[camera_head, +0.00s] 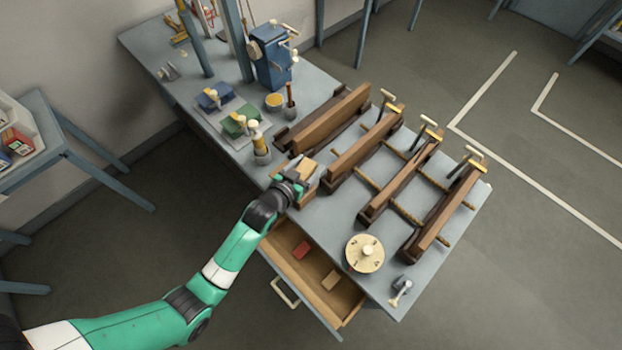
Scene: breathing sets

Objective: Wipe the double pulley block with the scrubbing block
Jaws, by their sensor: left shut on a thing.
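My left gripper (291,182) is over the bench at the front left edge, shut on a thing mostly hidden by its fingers. A tan wooden block (307,166) shows right at the fingertips; it may be the scrubbing block, but I cannot tell how much of it is held. I cannot make out the double pulley block for certain. A small grey metal piece with a pale end (402,288) sits at the bench's front right corner, well apart from my gripper. My right gripper is not in view.
An open wooden drawer (294,289) under the bench holds a red block (301,249) and a tan block (330,281). A round numbered disc (365,254) and long clamped beams (364,149) occupy the right side. A blue machine (272,57) stands behind.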

